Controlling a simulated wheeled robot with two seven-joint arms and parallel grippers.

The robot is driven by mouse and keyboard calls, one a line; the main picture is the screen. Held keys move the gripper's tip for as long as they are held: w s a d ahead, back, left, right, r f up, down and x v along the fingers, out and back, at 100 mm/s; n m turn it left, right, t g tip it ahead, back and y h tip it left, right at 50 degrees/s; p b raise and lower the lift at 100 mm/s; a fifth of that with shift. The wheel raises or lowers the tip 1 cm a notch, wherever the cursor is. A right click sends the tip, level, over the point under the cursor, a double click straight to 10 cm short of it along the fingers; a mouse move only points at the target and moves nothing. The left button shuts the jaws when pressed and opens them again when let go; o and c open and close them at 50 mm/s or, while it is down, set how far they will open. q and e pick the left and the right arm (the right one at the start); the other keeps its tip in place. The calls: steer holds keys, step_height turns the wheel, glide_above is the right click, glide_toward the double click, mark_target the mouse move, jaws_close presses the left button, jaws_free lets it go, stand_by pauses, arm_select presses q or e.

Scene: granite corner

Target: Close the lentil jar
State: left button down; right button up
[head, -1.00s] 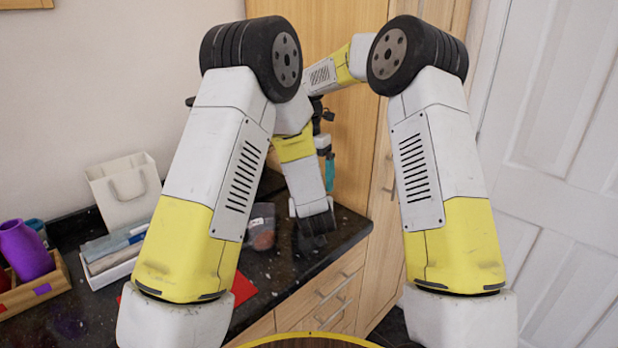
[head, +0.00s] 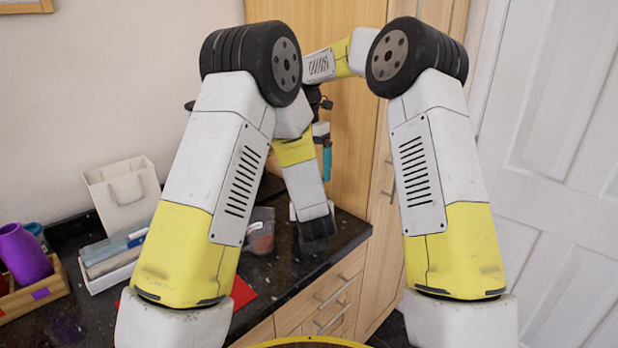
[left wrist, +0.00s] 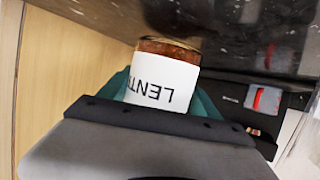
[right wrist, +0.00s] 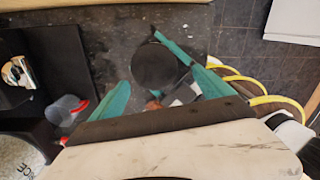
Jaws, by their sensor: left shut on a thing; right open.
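The lentil jar (left wrist: 165,78) shows in the left wrist view, with a white label reading "LENT" upside down and brown contents above it. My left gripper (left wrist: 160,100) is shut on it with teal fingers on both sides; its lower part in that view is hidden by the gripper. In the right wrist view a dark round lid-like disc (right wrist: 155,66) lies between and beyond my open right gripper's teal fingers (right wrist: 160,88). A bit of white label shows beside it; I cannot tell how it sits on the jar. In the head view the right gripper (head: 326,160) points down behind my left forearm.
Drawers are below; a white door is at right.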

steer(key=shift+r, duration=0.25)
steer(key=shift+c, duration=0.2)
steer(key=shift+w+d+r+n+g+y, duration=0.15)
steer(key=shift+w+r+n, duration=0.25)
steer(key=shift+r, duration=0.35)
steer(key=shift+w+r+n+g+y, duration=0.1)
steer(key=shift+w+r+n+g, duration=0.2)
steer(key=shift+r, duration=0.5)
steer(key=shift+w+d+r+n+g+y, duration=0.15)
steer(key=shift+w+r+n, duration=0.3)
steer(key=shift+r, duration=0.3)
steer(key=shift+a, duration=0.1)
steer(key=f, duration=0.5)
steer(key=s+f, duration=0.1)
steer(key=f, duration=0.2)
